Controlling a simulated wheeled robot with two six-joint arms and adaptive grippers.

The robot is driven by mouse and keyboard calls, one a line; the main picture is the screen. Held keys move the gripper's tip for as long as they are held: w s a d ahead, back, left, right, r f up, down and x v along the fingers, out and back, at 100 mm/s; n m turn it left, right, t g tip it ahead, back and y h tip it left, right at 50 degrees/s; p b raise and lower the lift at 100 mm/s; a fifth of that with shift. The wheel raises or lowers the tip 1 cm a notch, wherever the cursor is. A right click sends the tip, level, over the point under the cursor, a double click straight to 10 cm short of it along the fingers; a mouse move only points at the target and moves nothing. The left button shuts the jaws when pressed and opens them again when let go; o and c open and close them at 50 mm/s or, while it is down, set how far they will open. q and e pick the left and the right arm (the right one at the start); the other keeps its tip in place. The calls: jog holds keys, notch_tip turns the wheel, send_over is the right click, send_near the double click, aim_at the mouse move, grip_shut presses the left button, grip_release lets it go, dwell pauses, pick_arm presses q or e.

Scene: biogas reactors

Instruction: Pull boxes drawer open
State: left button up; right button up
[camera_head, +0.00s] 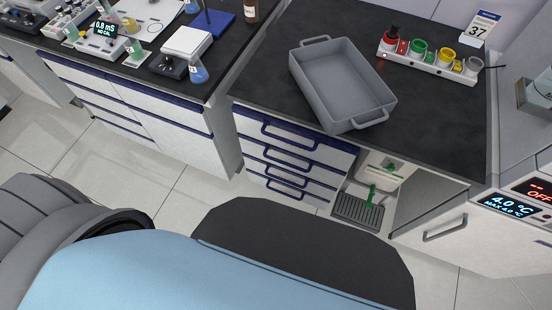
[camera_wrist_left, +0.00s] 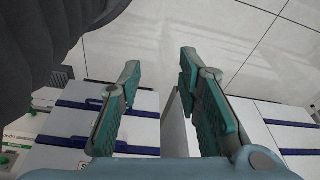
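A white drawer unit (camera_head: 248,148) with several stacked drawers and blue handles (camera_head: 290,132) stands under the dark counter in the head view. Its drawers look shut. I cannot tell which is the boxes drawer. In the left wrist view, white fronts with blue handles (camera_wrist_left: 88,138) show behind and left of my left gripper (camera_wrist_left: 160,64). Its two teal fingers are spread apart with nothing between them. A pale cabinet edge (camera_wrist_left: 174,128) shows beyond the gap. I see no contact with a handle. Neither gripper shows in the head view; my right gripper is not in view.
A grey tray (camera_head: 340,82) and a rack of coloured containers (camera_head: 428,62) stand on the counter (camera_head: 450,125). A green-handled item (camera_head: 370,196) sits in the bay right of the drawers. A handled appliance (camera_head: 445,228) stands farther right. Tiled floor (camera_head: 185,200) lies open in front.

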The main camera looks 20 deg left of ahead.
pick_arm(q)
jog(key=w+f+n+t+b, duration=0.2)
jog(key=w+f+n+b, duration=0.1)
jog(key=w+f+b, duration=0.3)
jog(key=n+t+h+b, duration=0.8)
jog(key=n+t+b, duration=0.15)
jog(key=b, duration=1.05)
send_near(286, 163)
jog(key=shift+m, duration=0.35)
jog(key=x, duration=1)
jog(key=shift+d+f+b, duration=0.1)
jog(key=shift+f+b, duration=0.25)
jog(key=shift+b, duration=0.05)
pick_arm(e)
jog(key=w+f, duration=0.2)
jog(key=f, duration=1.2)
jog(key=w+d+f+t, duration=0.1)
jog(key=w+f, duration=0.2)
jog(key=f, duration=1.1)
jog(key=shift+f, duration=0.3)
pick_arm(q)
grip_shut()
